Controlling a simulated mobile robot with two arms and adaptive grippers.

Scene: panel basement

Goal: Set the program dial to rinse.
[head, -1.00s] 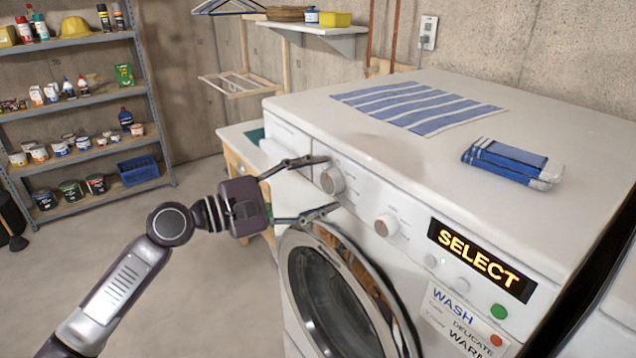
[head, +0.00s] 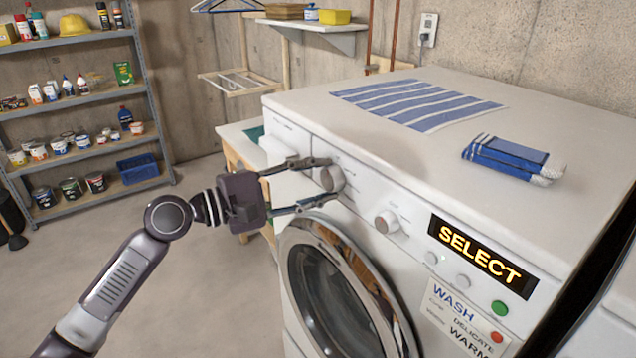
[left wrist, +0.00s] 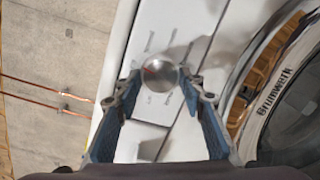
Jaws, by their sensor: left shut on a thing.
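The program dial (head: 333,178) is a round silver knob at the left of the white washing machine's (head: 560,130) front panel. In the head view my left gripper (head: 326,179) has one finger above the dial and one below, closed against it. The left wrist view shows the dial (left wrist: 160,77) between the two fingertips, with a small red mark on its face. Labels around it are too blurred to read. A second knob (head: 387,222) sits to its right. The display (head: 482,257) reads "SELECT". My right gripper is not in view.
A green button (head: 499,309) and a red button (head: 497,337) sit below the display, beside a card (head: 462,318) reading "WASH", "DELICATE", "WARM". The round door (head: 335,290) is below the dial. A striped cloth (head: 420,104) and a folded blue cloth (head: 510,159) lie on top.

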